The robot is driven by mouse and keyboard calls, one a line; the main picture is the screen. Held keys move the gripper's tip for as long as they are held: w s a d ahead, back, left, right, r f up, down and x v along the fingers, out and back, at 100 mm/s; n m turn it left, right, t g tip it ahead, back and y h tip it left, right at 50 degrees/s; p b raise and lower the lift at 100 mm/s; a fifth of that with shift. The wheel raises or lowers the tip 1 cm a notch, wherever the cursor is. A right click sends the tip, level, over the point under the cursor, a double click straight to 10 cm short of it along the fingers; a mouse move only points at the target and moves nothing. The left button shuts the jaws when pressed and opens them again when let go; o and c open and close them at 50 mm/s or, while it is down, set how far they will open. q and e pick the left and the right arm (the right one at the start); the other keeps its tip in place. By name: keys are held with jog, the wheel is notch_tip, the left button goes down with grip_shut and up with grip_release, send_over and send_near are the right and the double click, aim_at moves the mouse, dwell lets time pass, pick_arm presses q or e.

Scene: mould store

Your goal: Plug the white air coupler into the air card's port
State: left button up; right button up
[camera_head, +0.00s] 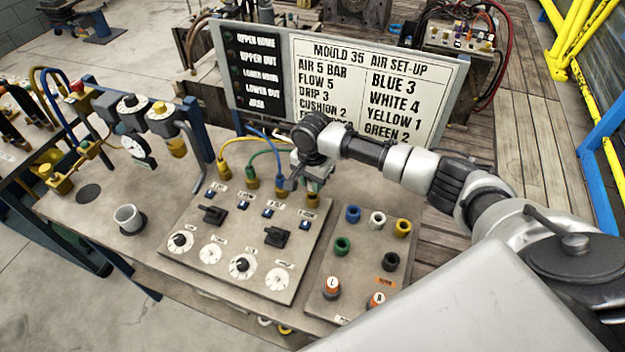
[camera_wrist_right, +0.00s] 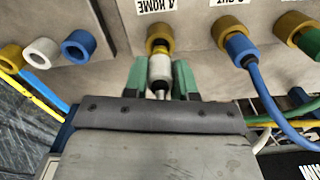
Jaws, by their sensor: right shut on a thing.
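The white air coupler (camera_wrist_right: 160,70) is between the green fingertips of my right gripper (camera_wrist_right: 161,80) in the right wrist view. My right gripper also shows in the head view (camera_head: 297,180), shut on the coupler at the right end of the port row. The coupler's front meets the brass port labelled "4 HOME" (camera_wrist_right: 160,36) and looks in line with it. I cannot tell how deep it sits. The air card (camera_head: 375,90) reads Blue 3, White 4, Yellow 1, Green 2. My left gripper is not in view.
Blue (camera_wrist_right: 240,50), green and yellow hoses rise from the neighbouring ports. A side panel holds a blue ring (camera_head: 353,213), white ring (camera_head: 377,218), yellow ring (camera_head: 402,227) and several other fittings. Switches and dials (camera_head: 243,266) cover the panel in front. A cup (camera_head: 128,217) stands at the left.

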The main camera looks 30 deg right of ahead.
jog(key=shift+p, duration=0.55)
jog(key=shift+f, duration=0.6)
dwell(0.4)
jog(key=shift+f+p, duration=0.15)
jog(key=shift+p, duration=0.3)
jog(key=shift+f, duration=0.45)
grip_shut()
dwell(0.7)
jog(key=o, duration=1.4)
grip_release()
jog(key=shift+r, duration=0.1)
